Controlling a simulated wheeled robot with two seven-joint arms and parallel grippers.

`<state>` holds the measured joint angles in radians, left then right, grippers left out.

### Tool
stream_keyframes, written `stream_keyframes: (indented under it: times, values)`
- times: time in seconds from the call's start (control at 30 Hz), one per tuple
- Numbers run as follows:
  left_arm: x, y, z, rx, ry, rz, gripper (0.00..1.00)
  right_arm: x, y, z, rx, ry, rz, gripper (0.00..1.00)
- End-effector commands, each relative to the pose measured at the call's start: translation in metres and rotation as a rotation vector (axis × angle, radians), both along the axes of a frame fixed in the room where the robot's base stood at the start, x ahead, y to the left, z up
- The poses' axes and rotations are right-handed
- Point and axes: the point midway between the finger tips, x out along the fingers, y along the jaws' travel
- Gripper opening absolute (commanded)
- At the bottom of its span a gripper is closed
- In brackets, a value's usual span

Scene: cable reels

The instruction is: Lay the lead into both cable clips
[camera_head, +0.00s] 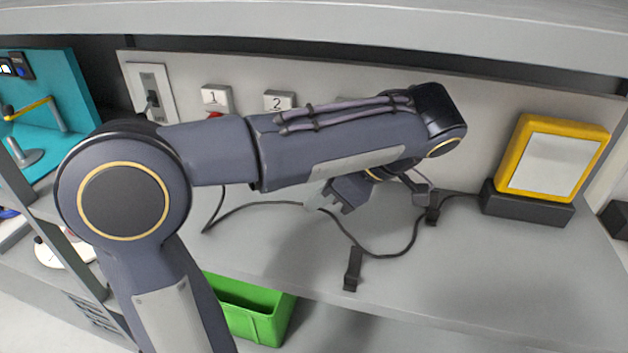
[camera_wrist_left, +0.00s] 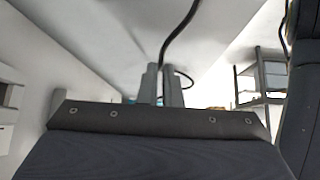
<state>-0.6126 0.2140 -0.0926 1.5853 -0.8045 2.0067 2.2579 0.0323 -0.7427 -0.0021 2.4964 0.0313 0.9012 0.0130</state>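The black lead (camera_head: 272,203) runs over the grey shelf from the left, dips toward the front, then rises to the black base at right. The near cable clip (camera_head: 351,276) stands by the shelf's front edge, with the lead passing its back end. The far cable clip (camera_head: 432,214) is farther back and right, with the lead crossing close by. I cannot tell whether the lead sits inside either clip. My left gripper (camera_head: 314,196) reaches low over the shelf, left of both clips. In the left wrist view its close-set fingers (camera_wrist_left: 162,84) have the lead (camera_wrist_left: 176,35) between them. My right gripper is out of view.
A yellow-framed panel (camera_head: 554,158) stands on a black base (camera_head: 525,205) at right. An overhead shelf (camera_head: 330,22) limits height. A green bin (camera_head: 245,315) sits below the front edge.

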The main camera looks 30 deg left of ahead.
Motion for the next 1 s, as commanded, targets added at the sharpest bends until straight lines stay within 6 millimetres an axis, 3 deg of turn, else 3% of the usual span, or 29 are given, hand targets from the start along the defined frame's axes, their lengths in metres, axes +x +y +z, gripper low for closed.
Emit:
stream_keyframes:
  times: [1.0]
  values:
    - [-0.043, -0.069, 0.002, 0.001, 0.002, 0.018, 0.0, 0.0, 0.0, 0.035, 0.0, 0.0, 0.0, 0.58]
